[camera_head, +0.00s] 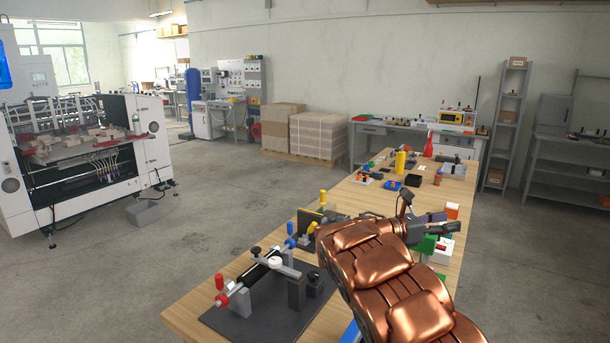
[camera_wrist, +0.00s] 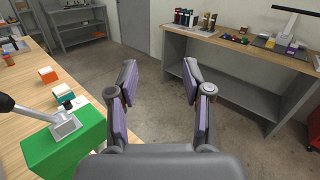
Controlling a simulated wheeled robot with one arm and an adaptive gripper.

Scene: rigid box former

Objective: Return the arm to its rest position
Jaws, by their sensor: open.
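My copper-coloured arm (camera_head: 385,275) reaches from the lower right of the head view out over the long wooden table (camera_head: 340,198). My gripper (camera_head: 438,229) is at its far end, by the table's right edge, seen small and side-on. In the wrist view my gripper (camera_wrist: 160,85) has its two purple-padded fingers spread wide apart. Nothing is between them, only grey floor beyond. A green box (camera_wrist: 68,145) stands on the table to the left of the fingers, apart from them.
A dark plate (camera_head: 265,308) with a clamp fixture lies at the table's near end. An orange-and-white block (camera_head: 452,211) is near my gripper. A second bench (camera_wrist: 240,48) with bottles stands across open floor. A large white machine (camera_head: 85,160) is far left.

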